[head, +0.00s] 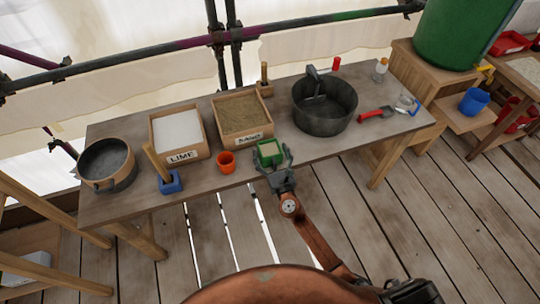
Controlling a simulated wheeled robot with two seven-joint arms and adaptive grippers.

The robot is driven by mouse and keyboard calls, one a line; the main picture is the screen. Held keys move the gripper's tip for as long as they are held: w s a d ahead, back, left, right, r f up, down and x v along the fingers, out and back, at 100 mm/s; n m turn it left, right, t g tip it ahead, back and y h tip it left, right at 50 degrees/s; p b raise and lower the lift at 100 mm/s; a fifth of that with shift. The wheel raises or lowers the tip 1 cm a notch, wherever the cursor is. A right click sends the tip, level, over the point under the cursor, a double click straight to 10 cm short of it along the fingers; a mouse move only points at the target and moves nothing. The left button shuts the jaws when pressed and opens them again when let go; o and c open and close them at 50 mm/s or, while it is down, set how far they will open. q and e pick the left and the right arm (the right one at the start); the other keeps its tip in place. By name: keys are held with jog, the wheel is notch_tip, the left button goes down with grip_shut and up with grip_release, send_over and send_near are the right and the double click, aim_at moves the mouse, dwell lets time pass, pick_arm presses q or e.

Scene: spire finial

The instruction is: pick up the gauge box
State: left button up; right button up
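The gauge box appears to be the small green open-topped box (269,152), with a pale inside, at the front edge of the workbench just below the sand box. My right gripper (273,163) reaches it from the front, its fingers spread on either side of the green box. The right finger seems slightly apart from the box wall; firm contact cannot be made out. The box appears to rest on the bench. My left gripper is not in view.
The wooden bench (210,189) also holds an orange cup (226,162) just left, lime (178,135) and sand (241,115) boxes behind, a dark tub (324,108) to the right, a blue-based tool (170,183) and a round sieve-like pan (107,165) farther left.

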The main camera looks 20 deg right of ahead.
jog(key=c, duration=1.2)
jog(key=shift+r, duration=0.1)
